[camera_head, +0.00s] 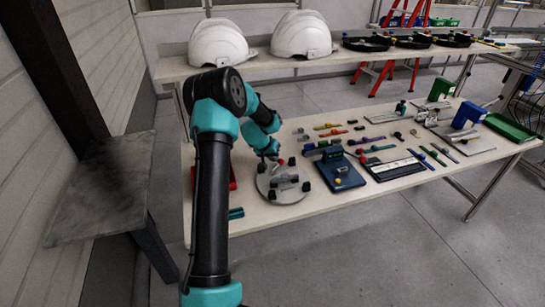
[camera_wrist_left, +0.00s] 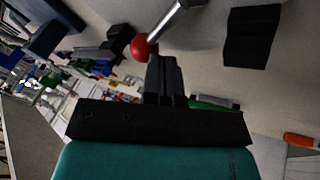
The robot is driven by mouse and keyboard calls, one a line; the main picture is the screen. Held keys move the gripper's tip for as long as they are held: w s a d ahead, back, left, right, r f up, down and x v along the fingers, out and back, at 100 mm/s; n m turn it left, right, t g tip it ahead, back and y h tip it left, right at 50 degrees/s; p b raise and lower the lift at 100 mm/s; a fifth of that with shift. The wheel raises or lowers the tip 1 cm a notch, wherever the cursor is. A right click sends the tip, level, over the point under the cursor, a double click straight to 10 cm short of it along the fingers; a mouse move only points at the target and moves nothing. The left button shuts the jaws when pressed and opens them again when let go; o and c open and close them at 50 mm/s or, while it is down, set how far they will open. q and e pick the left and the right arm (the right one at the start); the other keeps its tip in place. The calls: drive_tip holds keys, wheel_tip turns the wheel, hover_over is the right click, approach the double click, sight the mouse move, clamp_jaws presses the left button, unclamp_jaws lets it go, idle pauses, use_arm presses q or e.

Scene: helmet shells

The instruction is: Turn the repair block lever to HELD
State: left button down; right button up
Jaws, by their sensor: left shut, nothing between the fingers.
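A lever with a red ball knob (camera_wrist_left: 141,46) on a metal rod (camera_wrist_left: 170,22) shows in the left wrist view. The knob is right by the tips of my left gripper (camera_wrist_left: 160,62), just to their left. My left gripper is shut with nothing between its fingers. I cannot tell whether it touches the knob. In the head view my left gripper (camera_head: 272,156) is low over the back edge of a round grey plate (camera_head: 284,195) with black blocks and small red parts. HELD lettering cannot be read. My right gripper is not in view.
A blue block fixture (camera_head: 343,176) and a dark framed tray (camera_head: 393,165) stand right of the plate. Several small tools lie behind them on the table. A black block (camera_wrist_left: 252,36) shows in the wrist view. Two white helmet shells (camera_head: 218,43) sit on the back shelf.

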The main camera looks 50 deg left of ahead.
use_arm(q)
drive_tip(key=shift+w+d+f, duration=0.2)
drive_tip(key=shift+w+d, duration=0.05)
drive_tip(key=shift+d, duration=0.25)
drive_tip(key=shift+s+a+r, duration=0.15)
drive_tip(key=shift+a+r, duration=0.1)
drive_tip(key=shift+a, duration=0.15)
drive_tip(key=s+a+r, duration=0.2)
drive_tip(key=a, duration=0.1)
drive_tip(key=shift+r, duration=0.35)
drive_tip(key=v, duration=0.9)
drive_tip(key=shift+a+f, duration=0.1)
drive_tip(key=shift+f, duration=0.05)
